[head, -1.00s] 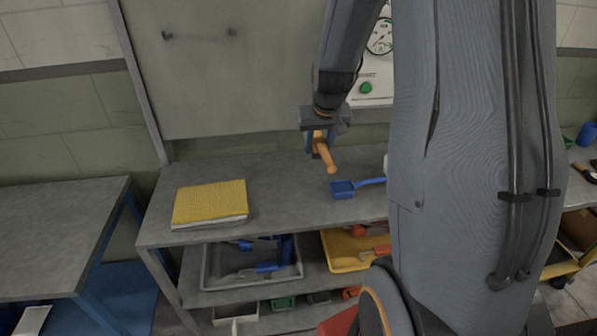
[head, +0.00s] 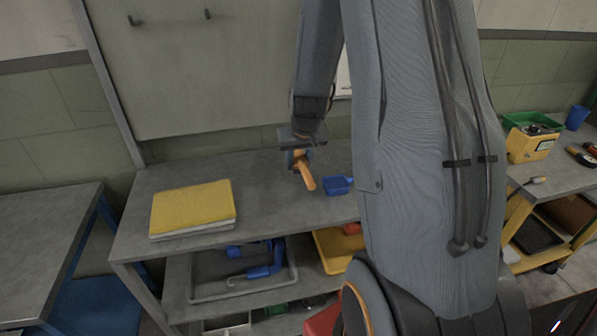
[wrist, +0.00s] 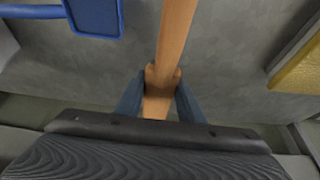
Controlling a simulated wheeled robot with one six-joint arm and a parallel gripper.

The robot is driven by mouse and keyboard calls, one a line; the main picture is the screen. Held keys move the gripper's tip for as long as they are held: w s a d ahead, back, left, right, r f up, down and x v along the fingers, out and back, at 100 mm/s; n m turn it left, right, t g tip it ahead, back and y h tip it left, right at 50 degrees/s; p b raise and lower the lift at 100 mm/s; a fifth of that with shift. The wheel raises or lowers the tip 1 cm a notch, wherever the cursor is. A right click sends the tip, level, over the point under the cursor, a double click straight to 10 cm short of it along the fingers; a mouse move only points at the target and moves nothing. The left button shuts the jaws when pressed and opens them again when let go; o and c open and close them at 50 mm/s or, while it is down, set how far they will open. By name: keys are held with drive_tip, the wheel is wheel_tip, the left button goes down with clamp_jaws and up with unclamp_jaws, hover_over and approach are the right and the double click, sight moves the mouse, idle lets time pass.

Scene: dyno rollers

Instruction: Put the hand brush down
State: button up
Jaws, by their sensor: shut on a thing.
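The hand brush (head: 305,176) shows as an orange-brown wooden handle over the grey workbench. My gripper (head: 296,158) is shut on it and points down, with blue fingers on both sides. In the wrist view, the handle (wrist: 174,38) runs up and away from between the fingertips (wrist: 160,92). The brush's bristles cannot be made out. The handle's end is low over the bench top (head: 262,190); I cannot tell whether it touches.
A blue scoop (head: 337,186) lies just right of the brush, partly behind my arm. A yellow pad (head: 193,205) lies on the left of the bench. Bare bench lies between pad and brush. A grey tray (head: 212,292) with blue items is on the shelf below.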

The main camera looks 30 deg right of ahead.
sight(298, 171)
drive_tip(key=shift+f+b, duration=1.3)
drive_tip(key=shift+f, duration=0.75)
drive_tip(key=shift+f, duration=0.1)
drive_tip(key=o, duration=1)
drive_tip(key=p+v, duration=0.1)
drive_tip(key=v, duration=1.1)
drive_tip(key=s+a+n+g, duration=0.1)
drive_tip(key=s+a, duration=0.4)
drive_tip(key=s+a+n+g, duration=0.1)
drive_tip(key=s+a, duration=0.4)
drive_tip(key=s+a+f+n+g+y, duration=0.1)
drive_tip(key=s+a, duration=0.4)
drive_tip(key=a, duration=0.1)
drive_tip(key=shift+s+a, duration=0.15)
drive_tip(key=shift+s, duration=0.2)
